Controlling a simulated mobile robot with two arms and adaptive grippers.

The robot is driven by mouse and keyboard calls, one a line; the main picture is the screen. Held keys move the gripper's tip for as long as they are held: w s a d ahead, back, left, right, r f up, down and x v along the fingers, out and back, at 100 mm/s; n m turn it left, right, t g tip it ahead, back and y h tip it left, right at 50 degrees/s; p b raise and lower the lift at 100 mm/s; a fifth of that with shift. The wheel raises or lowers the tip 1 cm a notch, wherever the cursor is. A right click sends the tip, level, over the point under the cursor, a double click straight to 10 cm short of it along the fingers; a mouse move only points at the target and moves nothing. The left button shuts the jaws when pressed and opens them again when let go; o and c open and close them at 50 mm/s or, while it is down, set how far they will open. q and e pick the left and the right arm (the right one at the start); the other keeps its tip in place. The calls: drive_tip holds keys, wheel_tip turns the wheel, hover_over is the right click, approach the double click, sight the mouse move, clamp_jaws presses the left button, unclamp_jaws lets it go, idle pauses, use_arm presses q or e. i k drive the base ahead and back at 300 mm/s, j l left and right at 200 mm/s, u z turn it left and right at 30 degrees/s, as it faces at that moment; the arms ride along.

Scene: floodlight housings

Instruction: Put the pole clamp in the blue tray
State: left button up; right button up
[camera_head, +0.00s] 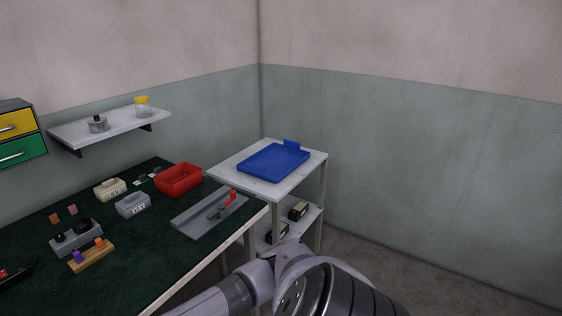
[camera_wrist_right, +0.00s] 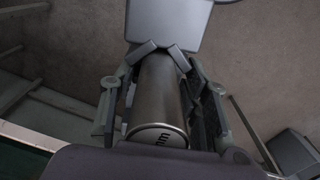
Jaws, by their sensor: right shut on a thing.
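The blue tray (camera_head: 273,163) lies on a white-topped stand beyond the right end of the green bench in the head view. It looks empty. In the right wrist view, my right gripper (camera_wrist_right: 164,50) is shut on a smooth metal cylinder (camera_wrist_right: 160,95) with "mm" printed on its near end. The cylinder appears to be the pole clamp. It is held in the air, with the floor behind it. In the head view, grey links of my arm fill the bottom centre, and the right fingers are not visible. My left gripper is not in view.
The bench (camera_head: 125,230) holds a red bin (camera_head: 179,179), a grey plate (camera_head: 195,222) with a red-handled clamp, and small blocks. The stand (camera_head: 220,174) has a lower shelf with dark boxes. A wall shelf (camera_head: 105,127) and drawers (camera_head: 17,133) are at left. Floor at right is clear.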

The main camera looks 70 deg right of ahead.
sight(275, 163)
drive_tip(key=l+z, duration=0.1)
drive_tip(key=l, duration=1.3)
drive_tip(key=l+z, duration=0.15)
drive_tip(key=l, duration=0.6)
drive_tip(key=i+l+z, duration=0.1)
drive_tip(key=l, duration=0.6)
drive_tip(key=i+l, duration=0.1)
drive_tip(key=l, duration=0.6)
drive_tip(key=l+z, duration=0.15)
drive_tip(key=l, duration=0.55)
drive_tip(key=i, duration=0.05)
